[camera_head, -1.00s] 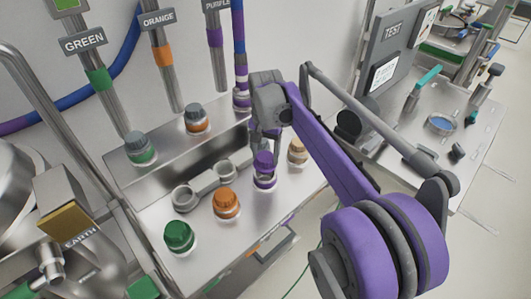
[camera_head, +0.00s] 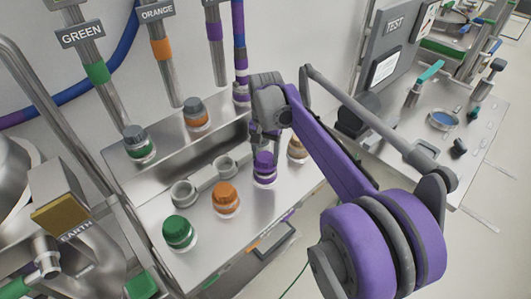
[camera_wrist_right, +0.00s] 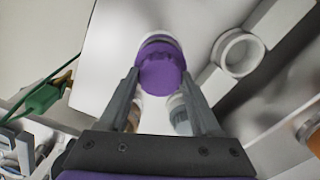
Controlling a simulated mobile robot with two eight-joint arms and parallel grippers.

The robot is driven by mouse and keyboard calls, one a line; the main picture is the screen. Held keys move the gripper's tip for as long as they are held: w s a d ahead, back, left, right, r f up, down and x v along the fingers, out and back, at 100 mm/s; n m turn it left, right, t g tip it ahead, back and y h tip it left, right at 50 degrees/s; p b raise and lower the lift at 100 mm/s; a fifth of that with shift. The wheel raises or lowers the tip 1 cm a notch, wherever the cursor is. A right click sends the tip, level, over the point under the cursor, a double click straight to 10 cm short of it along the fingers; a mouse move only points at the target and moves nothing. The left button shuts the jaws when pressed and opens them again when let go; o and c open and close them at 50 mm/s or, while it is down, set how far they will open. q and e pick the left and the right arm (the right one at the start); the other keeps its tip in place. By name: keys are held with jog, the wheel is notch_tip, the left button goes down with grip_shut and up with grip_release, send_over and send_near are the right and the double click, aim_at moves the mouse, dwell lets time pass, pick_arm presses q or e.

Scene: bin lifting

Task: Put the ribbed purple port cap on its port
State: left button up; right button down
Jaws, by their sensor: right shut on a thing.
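The ribbed purple cap (camera_head: 265,160) is between the fingers of my right gripper (camera_head: 264,137), which is shut on it. The cap is upright, directly over a white port with a purple band (camera_head: 265,181) on the front of the steel bench. It looks seated or very close to it; I cannot tell whether it is fully down. In the right wrist view the purple cap (camera_wrist_right: 160,68) shows beyond the two fingertips (camera_wrist_right: 162,95), with a pale ring behind it. My left gripper is not in view.
A green cap (camera_head: 179,232) and an orange cap (camera_head: 226,198) stand to the left, a tan one (camera_head: 297,149) to the right. Grey-topped ports (camera_head: 139,145) and vertical pipes stand at the back.

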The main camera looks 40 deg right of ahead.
jog(key=shift+f+b, duration=0.3)
jog(key=shift+f, duration=0.45)
dwell(0.8)
grip_release()
notch_tip(320, 180, up, 11)
jog(key=p, duration=0.1)
dwell(0.4)
jog(key=shift+f, duration=0.1)
jog(key=s+a+f+n+t+p, duration=0.1)
jog(key=s+a+f+n, duration=0.3)
jog(key=s+a, duration=0.1)
jog(key=s+a+f+n+t+p, duration=0.2)
jog(key=s+a+f+n, duration=0.2)
jog(key=s+a+f, duration=0.1)
jog(key=s+a+f+n+t+p, duration=0.1)
jog(key=s+a+f+n+t, duration=0.1)
jog(key=s+a, duration=0.5)
jog(key=shift+a+f+n, duration=0.2)
jog(key=shift+f+n, duration=0.7)
jog(key=shift+f, duration=0.25)
